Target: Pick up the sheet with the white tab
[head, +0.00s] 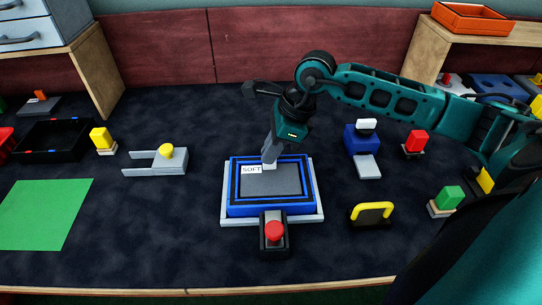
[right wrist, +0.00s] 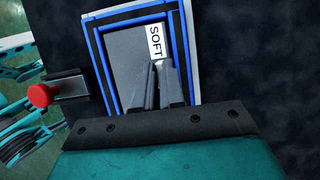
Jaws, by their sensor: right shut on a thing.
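A grey sheet (head: 282,181) lies flat in a blue-rimmed tray (head: 237,209) on a light grey base, near the middle of the table. A white SOFT label (head: 251,170) is at its far left corner, and a small white tab (head: 270,167) shows at its far edge. My right gripper (head: 269,160) points down onto this edge and is shut on the tab, which its fingers mostly cover. In the right wrist view the fingertips (right wrist: 159,66) are close together beside the SOFT label (right wrist: 156,42). My left gripper is in neither view.
A red button (head: 274,232) on a dark box stands just in front of the tray. A yellow-handled block (head: 371,213) and a blue block (head: 362,140) are to the right. A grey forked plate (head: 155,163) and a green mat (head: 42,213) lie left, with clear table between.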

